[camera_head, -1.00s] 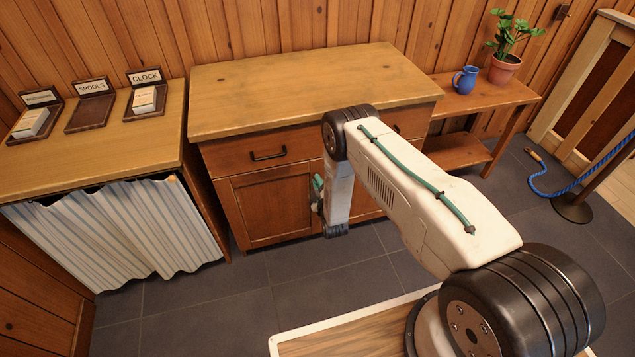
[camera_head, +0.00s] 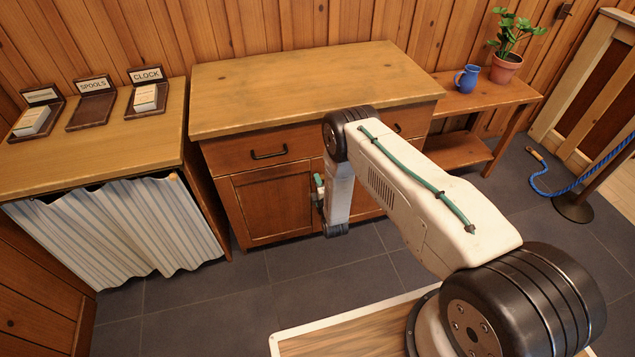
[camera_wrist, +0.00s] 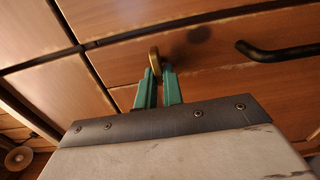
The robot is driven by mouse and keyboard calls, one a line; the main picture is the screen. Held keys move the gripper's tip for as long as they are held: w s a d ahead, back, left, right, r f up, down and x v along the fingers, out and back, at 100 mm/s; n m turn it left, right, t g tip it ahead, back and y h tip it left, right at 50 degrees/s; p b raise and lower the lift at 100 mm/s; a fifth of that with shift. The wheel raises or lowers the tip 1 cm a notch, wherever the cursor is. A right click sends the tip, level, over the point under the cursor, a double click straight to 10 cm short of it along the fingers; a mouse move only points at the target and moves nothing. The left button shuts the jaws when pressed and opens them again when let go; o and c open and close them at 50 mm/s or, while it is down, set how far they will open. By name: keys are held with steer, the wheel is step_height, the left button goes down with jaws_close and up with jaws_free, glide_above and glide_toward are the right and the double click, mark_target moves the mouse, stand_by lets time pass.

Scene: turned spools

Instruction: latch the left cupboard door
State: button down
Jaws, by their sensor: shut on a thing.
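The left cupboard door (camera_head: 268,205) is a brown wood panel below the left drawer and looks flush with the cabinet front in the head view. In the wrist view a small brass latch piece (camera_wrist: 154,56) stands out from the wood close to a dark seam. My gripper (camera_wrist: 157,72) has its green fingertips shut on this brass piece, one on each side. I cannot tell whether the latch crosses the seam. In the head view my gripper (camera_head: 318,181) is at the door's right side, and my arm hides part of the cabinet front there.
A black handle (camera_wrist: 275,52) is right of my fingers in the wrist view. The cabinet's wooden top (camera_head: 300,85) is bare. A curtained counter (camera_head: 120,235) is on the left. A low bench (camera_head: 490,97) with a blue jug (camera_head: 467,80) and potted plant (camera_head: 505,68) is right.

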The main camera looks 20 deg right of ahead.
stand_by(0.3)
steer(key=c, duration=1.5)
jaws_free()
steer(key=shift+c, duration=0.2)
steer(key=shift+s, duration=0.1)
steer(key=s, duration=0.7)
steer(key=shift+s, duration=0.3)
